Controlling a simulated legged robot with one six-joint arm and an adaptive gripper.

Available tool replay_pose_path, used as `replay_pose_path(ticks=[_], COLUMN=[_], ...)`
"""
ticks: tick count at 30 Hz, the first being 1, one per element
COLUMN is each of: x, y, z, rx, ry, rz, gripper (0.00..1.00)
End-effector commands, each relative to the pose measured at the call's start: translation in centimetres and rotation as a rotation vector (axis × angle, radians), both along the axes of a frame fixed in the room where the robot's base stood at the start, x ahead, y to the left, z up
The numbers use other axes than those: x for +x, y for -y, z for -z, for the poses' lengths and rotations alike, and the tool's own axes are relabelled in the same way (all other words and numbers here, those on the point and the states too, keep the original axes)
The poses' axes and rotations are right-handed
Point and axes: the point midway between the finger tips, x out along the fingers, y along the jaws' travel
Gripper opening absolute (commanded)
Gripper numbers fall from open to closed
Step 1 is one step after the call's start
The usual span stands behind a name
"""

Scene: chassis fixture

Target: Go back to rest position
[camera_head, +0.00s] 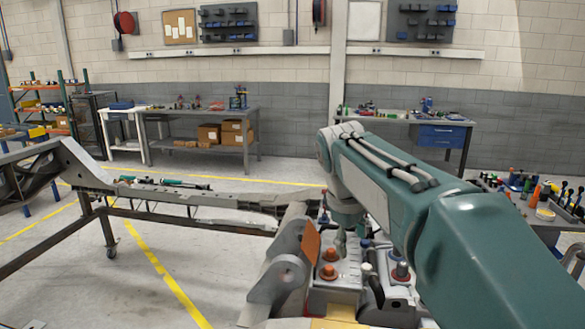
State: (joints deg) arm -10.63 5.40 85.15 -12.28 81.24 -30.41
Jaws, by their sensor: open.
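My arm reaches in from the lower right of the head view and bends down at its far end. My gripper (341,240) hangs below the wrist, small and partly hidden, with its fingers apart. It is over the grey fixture block (335,272) with orange knobs, close to its top. I see nothing held in it. I cannot tell whether the fingertips touch the block.
A cluttered tool table (545,215) stands at the right. Workbenches (205,112) line the back wall. Floor between is clear.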

Motion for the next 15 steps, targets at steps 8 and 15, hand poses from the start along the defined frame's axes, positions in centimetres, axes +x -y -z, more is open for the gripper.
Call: replay_pose_path(ticks=[8,15], x=[-8.4,-15.5], y=[2.6,3.8], z=[1.3,4.6], rx=[0.135,0.259], ry=[0.134,0.242], rz=[0.215,0.409], gripper=[0.68,0.68])
